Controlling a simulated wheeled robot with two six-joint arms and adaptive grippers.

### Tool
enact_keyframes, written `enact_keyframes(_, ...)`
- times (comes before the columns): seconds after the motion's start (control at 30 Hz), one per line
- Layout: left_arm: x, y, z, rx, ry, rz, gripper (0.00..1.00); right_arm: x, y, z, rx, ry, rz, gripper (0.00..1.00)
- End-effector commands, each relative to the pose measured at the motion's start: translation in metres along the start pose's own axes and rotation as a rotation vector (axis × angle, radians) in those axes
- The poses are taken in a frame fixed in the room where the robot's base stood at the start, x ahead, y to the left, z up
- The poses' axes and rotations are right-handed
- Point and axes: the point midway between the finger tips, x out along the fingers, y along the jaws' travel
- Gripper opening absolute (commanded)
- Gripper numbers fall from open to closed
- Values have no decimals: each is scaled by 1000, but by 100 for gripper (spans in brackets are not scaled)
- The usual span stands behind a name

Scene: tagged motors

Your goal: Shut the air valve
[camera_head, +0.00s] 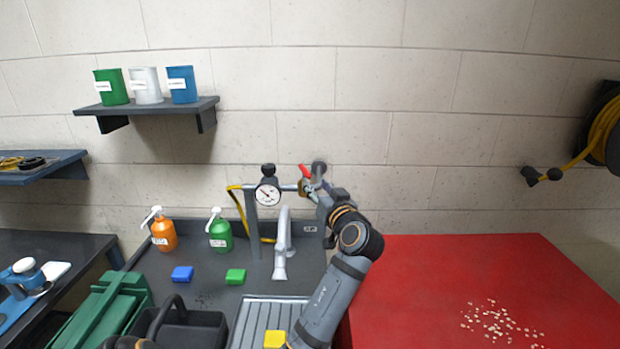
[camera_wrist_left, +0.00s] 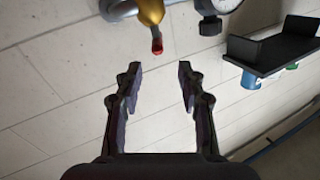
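The air valve has a red handle (camera_head: 304,171) and a brass body (camera_wrist_left: 150,10). It sits on a grey pipe at the wall, right of a round gauge (camera_head: 268,194). In the wrist view the red handle (camera_wrist_left: 157,46) shows end-on, just beyond the fingertips and roughly centred between them. My left gripper (camera_wrist_left: 160,76) is open and empty, with a gap to the handle. In the head view my left gripper (camera_head: 318,190) is close to the valve, and my wrist partly hides its fingers.
A grey tap (camera_head: 283,245) and yellow hose (camera_head: 240,208) are left of my left arm. Orange (camera_head: 162,232) and green (camera_head: 219,232) pump bottles stand on the dark counter. A red table (camera_head: 440,290) lies to the right. A shelf (camera_head: 150,105) holds three cans.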

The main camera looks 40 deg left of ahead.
Motion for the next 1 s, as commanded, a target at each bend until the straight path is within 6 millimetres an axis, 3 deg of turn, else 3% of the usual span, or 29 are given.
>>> enact_keyframes(0.1, 0, 1, 4, 0, 0, 0, 39, 4, 1, 8, -1, -12, 2, 37)
enact_keyframes(0.27, 8, 0, 0, 3, 4, -1, 39, -3, 2, 4, -1, -7, 2, 37)
enact_keyframes(0.7, 92, 0, -1, 3, 1, -1, 39, -41, 6, -4, -2, 1, 4, 37)
enact_keyframes(1.0, 105, 0, 3, 0, 0, 0, 39, -43, 5, -6, -1, 2, 2, 37)
